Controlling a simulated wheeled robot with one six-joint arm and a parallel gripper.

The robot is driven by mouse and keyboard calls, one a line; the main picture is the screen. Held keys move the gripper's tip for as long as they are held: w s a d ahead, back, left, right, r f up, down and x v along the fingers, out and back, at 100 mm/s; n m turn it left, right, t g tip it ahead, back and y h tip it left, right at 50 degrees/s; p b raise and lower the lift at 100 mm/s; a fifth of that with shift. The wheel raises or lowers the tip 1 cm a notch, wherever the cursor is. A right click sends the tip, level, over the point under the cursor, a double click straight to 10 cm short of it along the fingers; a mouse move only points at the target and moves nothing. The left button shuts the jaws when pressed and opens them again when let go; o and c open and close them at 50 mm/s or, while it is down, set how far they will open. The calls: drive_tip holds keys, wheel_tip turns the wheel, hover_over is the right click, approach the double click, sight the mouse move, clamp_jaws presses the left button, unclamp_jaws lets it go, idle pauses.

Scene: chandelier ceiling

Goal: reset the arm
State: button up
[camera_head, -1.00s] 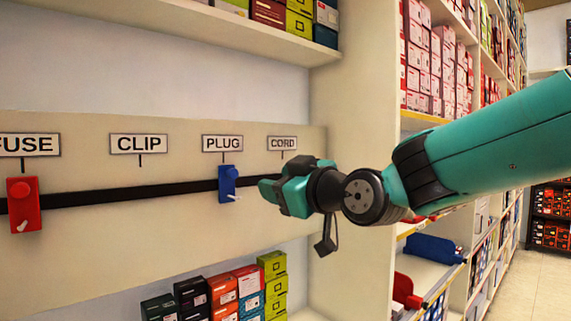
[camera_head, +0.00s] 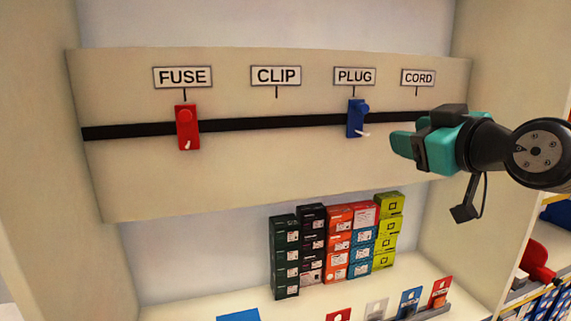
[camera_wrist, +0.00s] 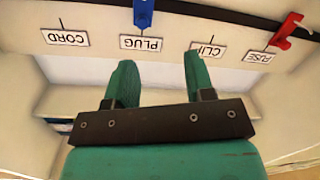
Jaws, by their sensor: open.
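My gripper (camera_head: 402,145) is in front of the panel at the right, just right of and below the blue piece under the PLUG label. In the wrist view my gripper (camera_wrist: 158,80) shows two green fingers spread apart with nothing between them. The wrist view is upside down relative to the labels.
A light panel (camera_head: 270,180) carries a black rail with a red piece (camera_head: 187,127) under FUSE and a blue piece (camera_head: 357,118) under PLUG. Stacked boxes (camera_head: 338,245) stand on the shelf below. Several small cards (camera_head: 410,300) stand at the shelf front.

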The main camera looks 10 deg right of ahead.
drive_tip(key=s+a+f+g+y, duration=0.2)
drive_tip(key=s+a+f+g, duration=0.25)
drive_tip(key=a+f, duration=0.2)
drive_tip(key=s+a+f+g+h, duration=0.1)
drive_tip(key=s+f+g, duration=0.4)
drive_tip(key=s, duration=0.3)
drive_tip(key=s+a+f+g, duration=0.2)
drive_tip(key=s+f+g, duration=0.2)
drive_tip(key=s+g, duration=0.3)
drive_tip(key=shift+s+f+h, duration=0.4)
drive_tip(key=shift+s, duration=0.25)
